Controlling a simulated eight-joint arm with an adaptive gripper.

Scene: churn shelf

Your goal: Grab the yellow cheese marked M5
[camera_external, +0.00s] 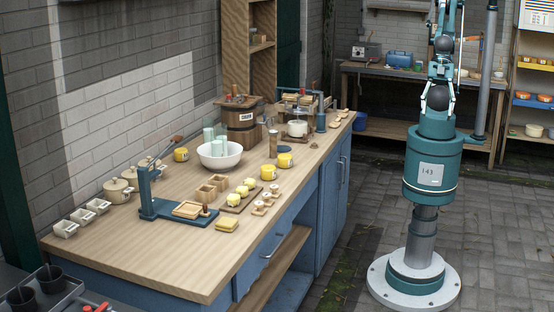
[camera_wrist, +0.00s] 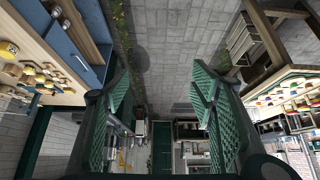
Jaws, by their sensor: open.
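Several yellow cheese-like pieces stand on the wooden counter (camera_external: 120,245) in the external view. Larger round ones with pale labels are at the back left (camera_external: 181,155), at the right (camera_external: 285,160) and just in front of that (camera_external: 268,172). Smaller yellow pieces (camera_external: 233,201) sit on a board, and a flat yellow block (camera_external: 227,225) lies in front. The labels are too small to read, so I cannot tell which is M5. My gripper (camera_wrist: 160,80) is open and empty in the wrist view, its green fingers wide apart, well away from the counter.
A white bowl (camera_external: 219,161) with pale glasses, a wooden churn (camera_external: 241,128) and a blue press stand (camera_external: 145,192) crowd the counter. A shelf (camera_external: 531,64) stands at the right and a workbench (camera_external: 350,68) at the back.

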